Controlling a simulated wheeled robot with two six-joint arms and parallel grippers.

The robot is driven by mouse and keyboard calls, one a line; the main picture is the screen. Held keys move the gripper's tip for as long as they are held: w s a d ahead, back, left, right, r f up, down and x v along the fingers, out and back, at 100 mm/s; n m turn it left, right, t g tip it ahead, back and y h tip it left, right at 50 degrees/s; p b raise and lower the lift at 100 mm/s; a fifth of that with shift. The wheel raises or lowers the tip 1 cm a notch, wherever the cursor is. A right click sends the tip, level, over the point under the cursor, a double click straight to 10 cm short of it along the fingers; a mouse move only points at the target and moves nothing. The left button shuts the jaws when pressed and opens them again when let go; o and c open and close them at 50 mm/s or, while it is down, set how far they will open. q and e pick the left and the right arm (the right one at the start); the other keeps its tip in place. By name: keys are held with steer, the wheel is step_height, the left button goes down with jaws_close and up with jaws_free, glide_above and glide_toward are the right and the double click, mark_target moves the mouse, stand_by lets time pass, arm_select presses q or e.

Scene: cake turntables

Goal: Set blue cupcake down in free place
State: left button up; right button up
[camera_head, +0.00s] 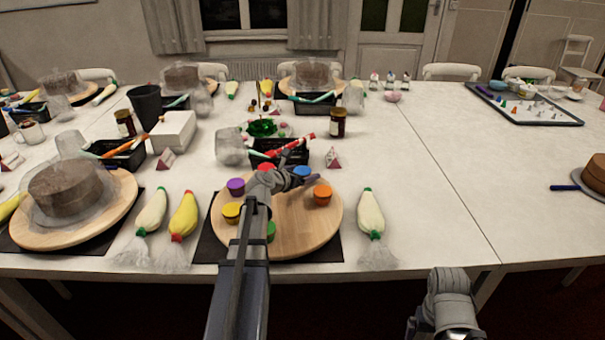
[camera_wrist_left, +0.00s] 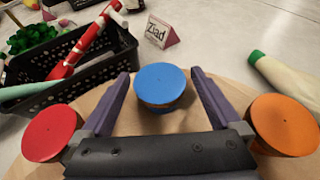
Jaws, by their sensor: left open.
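The blue cupcake (camera_head: 302,171) stands upright at the back of the round wooden board (camera_head: 290,240), partly hidden by my gripper. It also shows in the left wrist view (camera_wrist_left: 160,84). My left gripper (camera_head: 291,172) is open, with its two fingers (camera_wrist_left: 160,100) on either side of the blue cupcake. Gaps show between the cupcake and both fingers. My left arm covers part of the board. Of my right arm, only a part shows at the bottom right; its fingers are not visible.
Red (camera_wrist_left: 52,132), orange (camera_head: 322,194), purple (camera_head: 236,186), yellow (camera_head: 231,211) and green (camera_head: 270,231) cupcakes share the board. A black basket (camera_head: 281,153) and a name card (camera_head: 332,158) stand behind. A piping bag (camera_head: 370,218) lies to the right, with bare table beyond.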

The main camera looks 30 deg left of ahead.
arm_select(q)
steer(key=shift+r, duration=0.2)
steer(key=p+v, duration=0.4)
steer(key=v, duration=0.6)
steer(key=shift+s+r, duration=0.1)
steer(key=shift+r, duration=0.1)
steer(key=shift+p+v, duration=0.45)
steer(key=shift+v, duration=0.4)
steer(key=shift+a+f, duration=0.1)
steer(key=shift+f, duration=0.05)
